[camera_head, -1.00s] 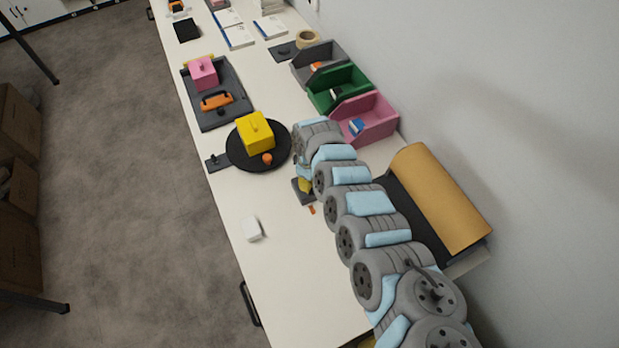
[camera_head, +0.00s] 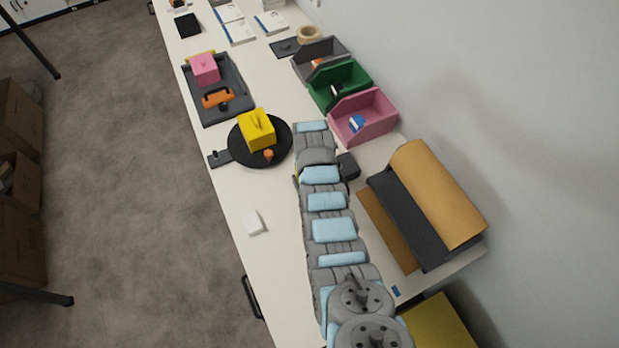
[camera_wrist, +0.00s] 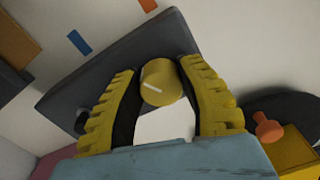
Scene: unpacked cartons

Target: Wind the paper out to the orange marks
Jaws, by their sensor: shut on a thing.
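In the wrist view my gripper (camera_wrist: 160,68) is shut on a yellow round knob (camera_wrist: 160,86) with a white line on its face. The knob sits on a dark grey base (camera_wrist: 95,92). In the head view my arm hides the gripper and knob; part of a dark box (camera_head: 348,166) shows beside it. The brown paper roll (camera_head: 437,195) lies over a dark holder (camera_head: 407,220) at right. A strip of brown paper (camera_head: 386,232) lies on the table left of it; paper (camera_wrist: 15,45) also shows in the wrist view. An orange mark (camera_wrist: 149,4) is on the table there.
A blue mark (camera_head: 396,291) is on the table. A black turntable (camera_head: 238,152) with a yellow block (camera_head: 256,129) stands left of my arm. A pink bin (camera_head: 365,118) is behind. A white block (camera_head: 253,223) lies on the otherwise clear front left.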

